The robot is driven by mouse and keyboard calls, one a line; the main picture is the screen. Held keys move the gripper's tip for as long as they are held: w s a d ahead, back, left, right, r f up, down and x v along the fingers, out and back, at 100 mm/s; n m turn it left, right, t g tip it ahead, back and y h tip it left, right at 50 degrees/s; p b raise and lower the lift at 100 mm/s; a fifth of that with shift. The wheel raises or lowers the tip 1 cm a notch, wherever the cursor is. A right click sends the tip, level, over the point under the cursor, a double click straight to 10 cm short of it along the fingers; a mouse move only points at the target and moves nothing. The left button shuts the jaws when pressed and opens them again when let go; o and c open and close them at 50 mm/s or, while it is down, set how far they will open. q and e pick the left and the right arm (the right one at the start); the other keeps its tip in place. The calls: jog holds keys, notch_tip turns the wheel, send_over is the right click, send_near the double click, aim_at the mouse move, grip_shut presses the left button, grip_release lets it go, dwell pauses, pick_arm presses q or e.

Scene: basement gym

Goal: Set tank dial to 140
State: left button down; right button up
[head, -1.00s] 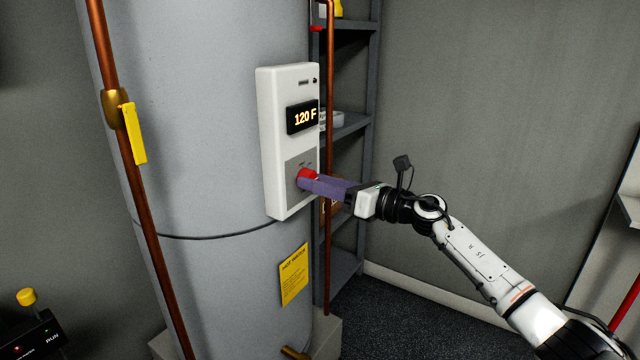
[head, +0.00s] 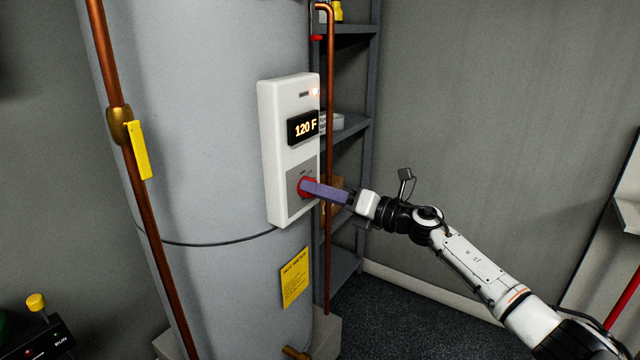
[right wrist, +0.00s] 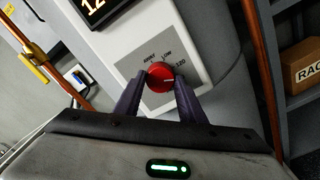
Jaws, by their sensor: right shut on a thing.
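The grey tank (head: 205,150) carries a white control panel (head: 268,150) with a dark display (head: 303,128) reading 120 F. Below the display is a round red dial (head: 304,187). My right gripper (head: 309,188) comes in from the right with its purple fingers on the dial. In the right wrist view the red dial (right wrist: 160,74) sits between the two fingertips (right wrist: 161,80), and a pale pointer mark on it faces right, towards a label that seems to read 120. A LOW label is above the dial. My left gripper is not in view.
A copper pipe (head: 329,100) and a grey shelf rack (head: 358,130) stand close behind the panel's right side. Another copper pipe with a yellow valve lever (head: 139,150) runs down the tank's left. A yellow notice (head: 295,277) is below the panel. Open floor (head: 400,315) lies at right.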

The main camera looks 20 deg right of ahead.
jog(key=shift+m+p, duration=3.9)
jog(key=shift+m, duration=2.5)
jog(key=o, duration=1)
jog(key=shift+o, duration=0.2)
